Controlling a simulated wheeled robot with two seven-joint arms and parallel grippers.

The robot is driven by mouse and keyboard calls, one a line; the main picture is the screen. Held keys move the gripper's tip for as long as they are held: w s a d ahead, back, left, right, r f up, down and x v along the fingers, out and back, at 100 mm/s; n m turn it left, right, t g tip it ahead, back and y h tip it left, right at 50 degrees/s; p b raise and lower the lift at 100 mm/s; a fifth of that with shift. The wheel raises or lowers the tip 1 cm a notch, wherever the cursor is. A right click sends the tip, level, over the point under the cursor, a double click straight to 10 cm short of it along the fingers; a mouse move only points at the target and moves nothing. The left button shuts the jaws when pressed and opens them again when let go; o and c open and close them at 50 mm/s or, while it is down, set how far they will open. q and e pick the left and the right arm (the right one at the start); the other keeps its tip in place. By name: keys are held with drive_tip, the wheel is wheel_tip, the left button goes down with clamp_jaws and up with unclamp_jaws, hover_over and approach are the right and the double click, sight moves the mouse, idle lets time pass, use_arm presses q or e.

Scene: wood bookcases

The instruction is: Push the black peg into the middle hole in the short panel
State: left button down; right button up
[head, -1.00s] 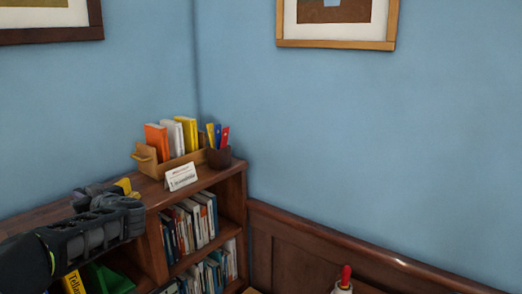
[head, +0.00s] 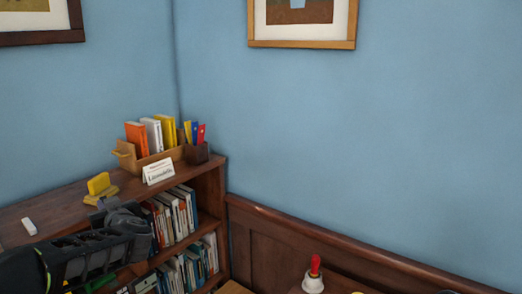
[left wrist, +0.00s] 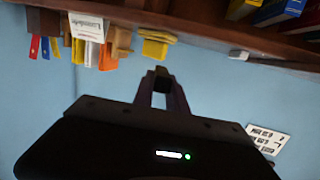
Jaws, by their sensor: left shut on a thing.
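My left arm comes in from the left in the head view, and my left gripper (head: 112,206) is in front of the wood bookcase (head: 50,205). In the left wrist view, which looks upside down, the two fingers (left wrist: 161,92) are closed on a small dark piece (left wrist: 161,76). It looks like the black peg, but it is mostly hidden between the fingertips. No hole can be made out in any panel in these frames. My right gripper is not in view.
On the bookcase top stand a wooden caddy (head: 128,160) with books, a pen cup (head: 196,154), a white card (head: 158,172), a yellow stapler-like object (head: 99,184) and a small white block (head: 29,226). Books fill the shelves below. A red-handled bell (head: 313,285) stands at the bottom.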

use_arm(q)
drive_tip(key=s+d+f+m+t+h, duration=0.1)
drive_tip(key=s+d+f+m+h, duration=0.1)
drive_tip(key=d+f, duration=0.5)
drive_tip(key=s+d+f+m+t+h, duration=0.1)
drive_tip(key=s+d+f+m+h, duration=0.1)
drive_tip(key=d+f+h, duration=0.3)
drive_tip(key=s+d+f+m+t+h, duration=0.2)
drive_tip(key=d+f+m+h, duration=0.2)
drive_tip(key=d+f, duration=0.5)
drive_tip(key=shift+d+f, duration=0.15)
drive_tip(key=shift+d, duration=0.35)
drive_tip(key=s, duration=0.1)
drive_tip(key=s+r, duration=0.2)
drive_tip(key=shift+s, duration=0.4)
